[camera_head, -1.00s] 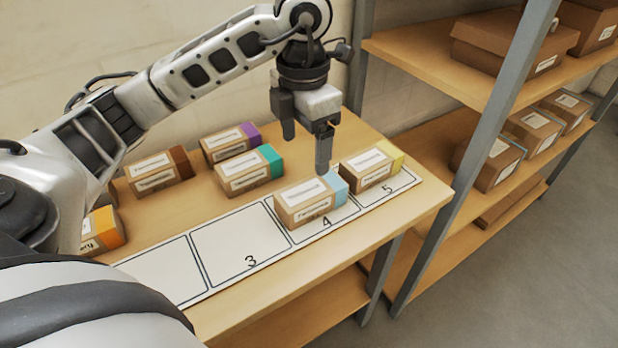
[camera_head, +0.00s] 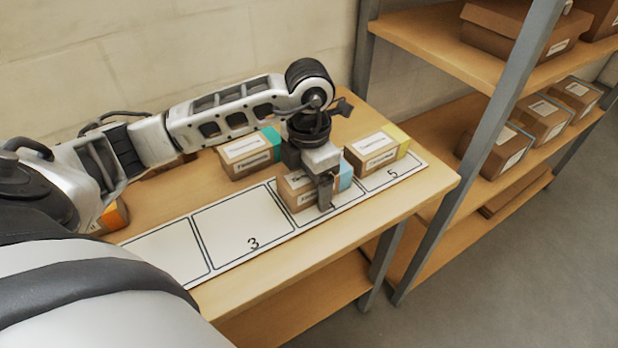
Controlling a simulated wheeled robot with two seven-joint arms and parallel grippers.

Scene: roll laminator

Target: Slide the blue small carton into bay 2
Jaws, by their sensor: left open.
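The blue small carton (camera_head: 299,198), brown with a light blue end and a white label, sits in bay 4 of the white numbered strip (camera_head: 238,262). My left gripper (camera_head: 309,178) is open and lowered over this carton. One finger stands at its near side, and the other is mostly hidden behind. I cannot tell whether the fingers touch it. Bay 2 (camera_head: 165,254), left of bay 3 (camera_head: 235,228), looks empty; its number is hidden by my own body. My right gripper is not in view.
A yellow-ended carton (camera_head: 373,155) sits in bay 5, close to the gripper. A teal-ended carton (camera_head: 247,156) stands behind the strip. An orange-ended carton (camera_head: 113,217) is partly hidden at left. A shelf rack (camera_head: 425,128) with boxes stands at right. Bay 3 is clear.

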